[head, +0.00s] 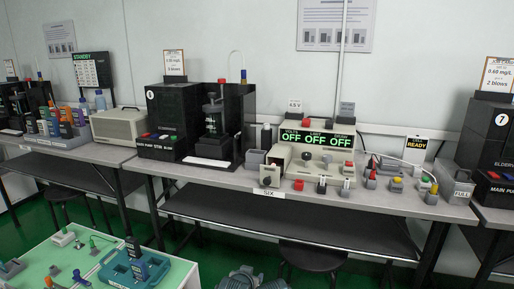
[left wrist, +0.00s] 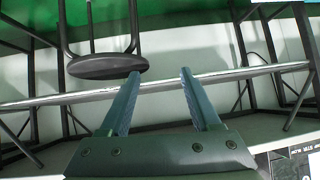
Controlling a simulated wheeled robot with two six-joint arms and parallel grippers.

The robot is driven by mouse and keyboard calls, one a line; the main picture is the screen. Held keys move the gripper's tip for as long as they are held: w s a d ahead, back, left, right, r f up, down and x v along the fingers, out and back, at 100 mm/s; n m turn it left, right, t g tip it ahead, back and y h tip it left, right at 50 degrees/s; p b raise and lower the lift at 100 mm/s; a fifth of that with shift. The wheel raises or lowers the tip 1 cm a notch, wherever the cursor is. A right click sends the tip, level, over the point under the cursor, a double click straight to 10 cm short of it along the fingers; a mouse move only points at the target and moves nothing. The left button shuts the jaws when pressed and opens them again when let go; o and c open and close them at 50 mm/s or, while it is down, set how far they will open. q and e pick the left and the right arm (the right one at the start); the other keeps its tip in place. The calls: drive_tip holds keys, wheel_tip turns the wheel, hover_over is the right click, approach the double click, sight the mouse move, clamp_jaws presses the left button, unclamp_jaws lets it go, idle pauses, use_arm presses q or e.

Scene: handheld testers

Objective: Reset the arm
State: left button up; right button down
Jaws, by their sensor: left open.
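My left gripper (left wrist: 160,75) shows in the left wrist view. Its two blue-grey fingers stand well apart with nothing between them. Past the fingers are a dark stool and the legs and edge of a bench, seen upside down. No object touches the fingers. In the head view, a dark grey part at the bottom edge may be my own arm; its fingers cannot be made out. My right gripper does not show in either view.
A long grey bench (head: 390,204) carries a meter with green OFF displays (head: 318,140), black cabinets (head: 172,112) and several small coloured pieces. A pale green table (head: 50,262) with a teal tester case (head: 115,272) stands at lower left. Dark stools (head: 312,255) sit under the bench.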

use_arm(q)
drive_tip(key=s+a+f+g+y+p, duration=0.2)
drive_tip(key=s+g, duration=0.3)
drive_tip(key=s, duration=0.4)
drive_tip(key=s+a+f+g+y+p, duration=0.1)
drive_tip(key=s+a+f+g, duration=0.15)
drive_tip(key=s+g, duration=0.55)
wheel_tip(320, 180, up, 37)
drive_tip(key=s+t+p, duration=0.1)
drive_tip(key=t+p, duration=0.1)
drive_tip(key=p, duration=3.5)
drive_tip(key=shift+s+d+r+m+p, duration=0.15)
drive_tip(key=shift+d+m+p, duration=0.15)
drive_tip(key=shift+p, duration=0.05)
